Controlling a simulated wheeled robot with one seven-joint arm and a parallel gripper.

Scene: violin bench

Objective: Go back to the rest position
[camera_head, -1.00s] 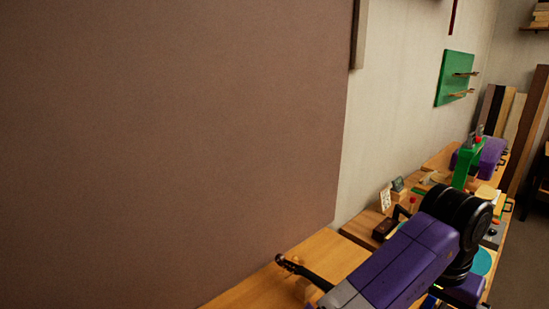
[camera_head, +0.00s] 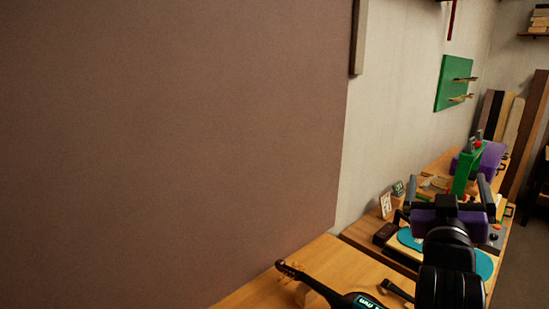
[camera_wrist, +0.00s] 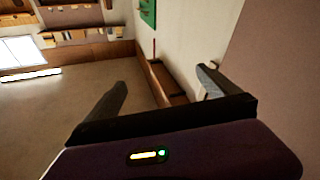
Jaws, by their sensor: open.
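My gripper (camera_head: 446,187) is raised over the workbench (camera_head: 330,258) in the head view, with its fingers spread wide and nothing between them. In the wrist view my gripper (camera_wrist: 163,78) shows the same two dark fingers apart, pointing toward the open floor and the far side of the room. A violin-like instrument with a dark neck (camera_head: 310,283) lies below and to the left of my arm in the head view. Its body is mostly cut off by the lower edge. My arm hides part of the bench.
A round blue mat (camera_head: 484,265) lies beneath my gripper. A green upright stand (camera_head: 462,172) and a purple object (camera_head: 491,158) stand farther back. A small dark box (camera_head: 385,233) is left of the gripper. A green panel (camera_head: 454,83) hangs on the wall. Floor (camera_wrist: 60,105) is clear.

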